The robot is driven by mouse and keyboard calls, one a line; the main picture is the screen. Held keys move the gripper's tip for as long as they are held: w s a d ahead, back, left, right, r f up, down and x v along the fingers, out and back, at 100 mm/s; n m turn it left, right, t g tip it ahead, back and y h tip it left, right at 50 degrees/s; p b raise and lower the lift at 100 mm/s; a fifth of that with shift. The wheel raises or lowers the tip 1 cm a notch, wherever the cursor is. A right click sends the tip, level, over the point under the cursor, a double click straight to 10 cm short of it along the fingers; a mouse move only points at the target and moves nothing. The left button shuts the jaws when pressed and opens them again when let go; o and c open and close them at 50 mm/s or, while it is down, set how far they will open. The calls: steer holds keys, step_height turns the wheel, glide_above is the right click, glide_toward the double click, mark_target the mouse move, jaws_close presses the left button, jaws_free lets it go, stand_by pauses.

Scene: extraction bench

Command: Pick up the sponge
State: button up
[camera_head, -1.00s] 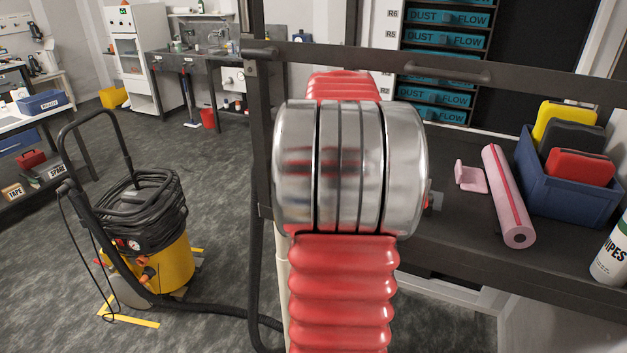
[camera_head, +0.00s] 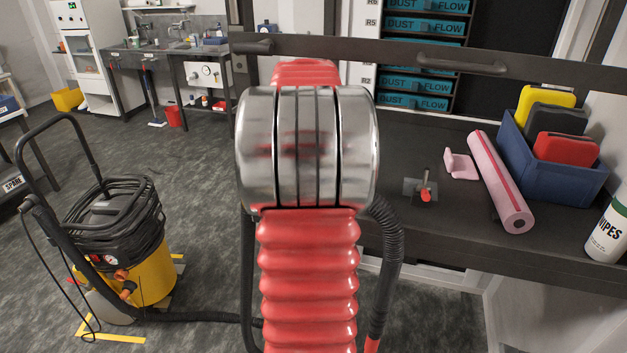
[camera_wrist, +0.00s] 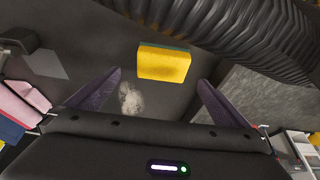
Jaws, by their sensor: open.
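The sponge (camera_wrist: 163,65) is a yellow block with a green layer along its far edge. In the wrist view it lies on the dark bench top, ahead of my gripper (camera_wrist: 160,85) and roughly centred between its two fingers. The fingers are spread apart with nothing between them but a pale dusty patch (camera_wrist: 131,99) on the bench. The sponge is apart from both fingertips. In the head view my red, ribbed arm blocks the middle, and neither the sponge nor my gripper shows there.
A black ribbed hose (camera_wrist: 230,30) passes close beyond the sponge. On the bench are a red-knobbed fitting (camera_head: 424,188), a pink roll (camera_head: 500,185) and a blue bin (camera_head: 550,180) of coloured pads. A wipes canister (camera_head: 608,232) stands at the right. A dark rail (camera_head: 400,55) runs across behind.

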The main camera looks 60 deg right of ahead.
steer(key=shift+x, duration=1.2)
steer(key=shift+w+x, duration=0.1)
steer(key=shift+x, duration=1.15)
steer(key=shift+w+x, duration=0.15)
steer(key=shift+x, duration=1.15)
steer(key=shift+a, duration=0.15)
steer(key=shift+c, duration=0.4)
steer(key=c, duration=1)
